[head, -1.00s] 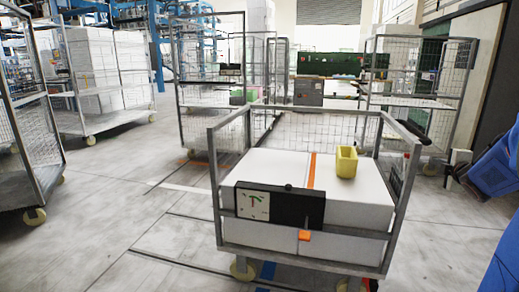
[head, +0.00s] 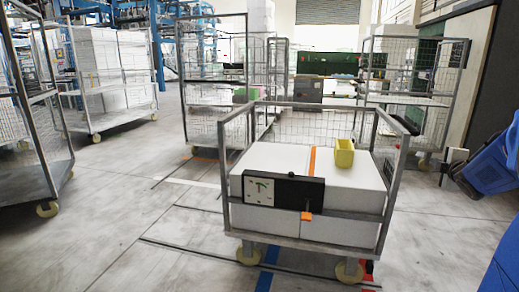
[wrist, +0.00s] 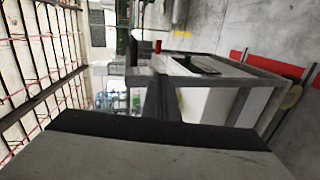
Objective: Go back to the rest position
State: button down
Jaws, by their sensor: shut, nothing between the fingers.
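My gripper (head: 451,166) is at the right in the head view, at the end of my blue arm, small and seen from the side. It is shut and empty, apart from the cart and to its right. The wire-sided cart (head: 228,180) stands in front of me with white foam blocks (head: 275,158) in it. A yellow open box (head: 344,153) stands on the blocks. In the wrist view, a wide dark and grey edge (wrist: 150,135) fills the bottom, and grey frame bars show beyond it. The fingertips do not show clearly there.
A black panel with a white plate (head: 258,188) hangs on the cart's front rail. A tall rack trolley (head: 50,150) stands at the left, and another with white blocks (head: 105,60) behind it. More racks stand at the back. The floor (head: 110,215) left of the cart is clear.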

jog(key=s+a+m+g, duration=0.2)
jog(key=s+a+m, duration=0.3)
jog(key=a, duration=0.4)
jog(key=s+a+f+m+g+y, duration=0.1)
jog(key=s+a+f+m+g, duration=0.1)
jog(key=s+a, duration=0.8)
jog(key=s+a+f+m+g+y, duration=0.2)
jog(key=s+a+f+m+g, duration=0.1)
jog(key=s+a+f, duration=0.4)
jog(key=s+a+f+m+g+y, duration=0.2)
jog(key=s+a+f+m, duration=0.1)
jog(key=s+a, duration=1)
jog(key=shift+s+a+f+m+g, duration=0.15)
jog(key=shift+s+f+m+g, duration=0.15)
jog(key=shift+s+f, duration=0.5)
